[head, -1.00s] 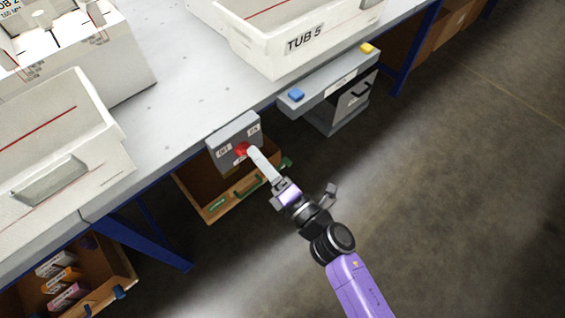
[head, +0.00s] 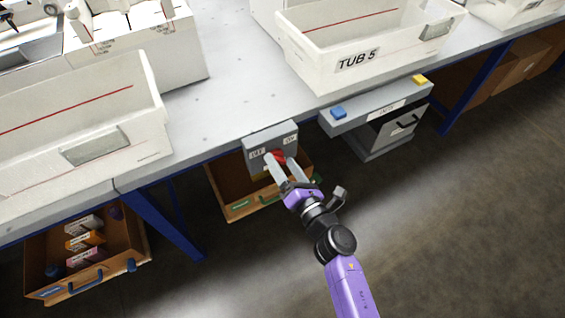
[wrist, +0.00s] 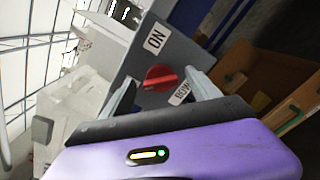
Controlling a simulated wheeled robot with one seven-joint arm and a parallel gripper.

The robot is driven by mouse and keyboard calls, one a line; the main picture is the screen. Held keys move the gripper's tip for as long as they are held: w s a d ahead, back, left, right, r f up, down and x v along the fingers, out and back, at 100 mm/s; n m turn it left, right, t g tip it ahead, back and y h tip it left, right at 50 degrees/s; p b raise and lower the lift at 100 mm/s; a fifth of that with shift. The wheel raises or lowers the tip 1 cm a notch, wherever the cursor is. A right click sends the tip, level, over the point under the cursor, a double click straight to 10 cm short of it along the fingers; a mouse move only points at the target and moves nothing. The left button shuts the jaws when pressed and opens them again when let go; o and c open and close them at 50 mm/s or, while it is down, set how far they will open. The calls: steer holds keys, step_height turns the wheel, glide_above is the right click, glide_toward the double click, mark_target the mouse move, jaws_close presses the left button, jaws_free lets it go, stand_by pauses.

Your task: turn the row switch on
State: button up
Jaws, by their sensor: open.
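The row switch is a grey box (head: 271,139) on the table's front edge with a red rotary knob (head: 279,156) on its face. Labels sit at its upper left and upper right; the wrist view shows one reading "ON" (wrist: 156,39). My gripper (head: 283,160) is open at the box, its fingers spread either side of the knob. In the wrist view the red knob (wrist: 161,78) lies between and just beyond the fingertips (wrist: 160,88). I cannot tell whether the fingers touch it. A finger hides part of the box's face in the head view.
A wooden drawer box (head: 232,196) is below the switch. A grey unit with a blue button (head: 338,112) and a yellow button (head: 419,79) hangs to the right. White tubs, one marked "TUB 5" (head: 357,60), stand on the table. The floor at right is clear.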

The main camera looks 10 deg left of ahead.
steer(key=shift+w+a, duration=0.2)
steer(key=shift+w, duration=0.05)
steer(key=c, duration=1.4)
steer(key=shift+o, duration=0.2)
